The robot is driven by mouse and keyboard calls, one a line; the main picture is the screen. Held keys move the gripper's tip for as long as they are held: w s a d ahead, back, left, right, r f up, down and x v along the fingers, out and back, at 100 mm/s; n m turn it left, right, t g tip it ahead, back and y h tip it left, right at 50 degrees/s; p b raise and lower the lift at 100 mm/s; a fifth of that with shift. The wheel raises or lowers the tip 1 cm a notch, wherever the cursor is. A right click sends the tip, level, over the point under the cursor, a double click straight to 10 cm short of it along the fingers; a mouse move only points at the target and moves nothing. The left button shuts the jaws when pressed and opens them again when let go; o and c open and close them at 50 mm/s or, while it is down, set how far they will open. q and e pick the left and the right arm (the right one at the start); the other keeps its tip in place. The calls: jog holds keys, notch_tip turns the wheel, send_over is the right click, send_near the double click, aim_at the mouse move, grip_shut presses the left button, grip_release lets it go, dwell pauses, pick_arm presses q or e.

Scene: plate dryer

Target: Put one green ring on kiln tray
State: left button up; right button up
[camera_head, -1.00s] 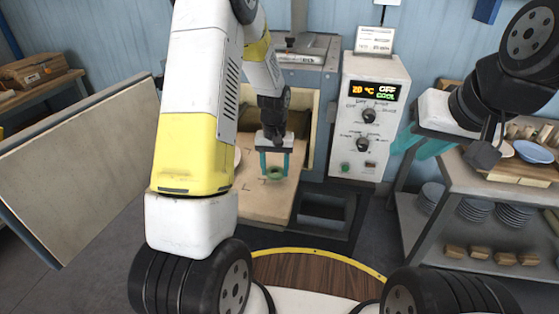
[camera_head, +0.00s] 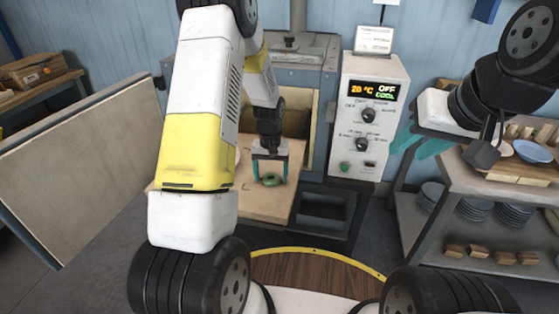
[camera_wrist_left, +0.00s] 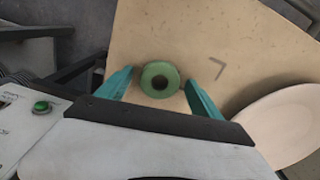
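The green ring (camera_head: 271,180) lies flat on the kiln tray (camera_head: 258,208), a light tan board in front of the open kiln. In the left wrist view the ring (camera_wrist_left: 160,78) lies on the tray (camera_wrist_left: 200,40), near its edge. My left gripper (camera_head: 270,178) is open just above the tray, with its teal fingers on either side of the ring. The left wrist view shows a gap between the ring and each finger (camera_wrist_left: 158,88). My right gripper (camera_head: 424,145) is at the right by the shelf, partly hidden; its opening cannot be made out.
A pale plate (camera_wrist_left: 285,122) lies on the tray beside the ring. The kiln door (camera_head: 75,170) stands open at the left. The control box (camera_head: 370,115) reads 20 °C and OFF. A shelf (camera_head: 500,190) with plates and blocks stands at the right.

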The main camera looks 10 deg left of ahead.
pick_arm(q)
notch_tip(320, 180, up, 12)
notch_tip(320, 180, up, 9)
jog(key=t, duration=0.2)
send_over(271, 178)
jog(key=s, duration=0.5)
jog(key=s+d+r+m+t+h, duration=0.1)
jog(key=s+r+t, duration=0.1)
jog(key=s+r, duration=0.3)
jog(key=s+d+r+t+h, duration=0.1)
jog(key=s+r, duration=0.5)
jog(key=s, duration=0.8)
jog(key=shift+d+m+t, duration=0.2)
jog(key=shift+m+t, duration=0.2)
jog(key=shift+t, duration=0.2)
jog(key=shift+s, duration=0.1)
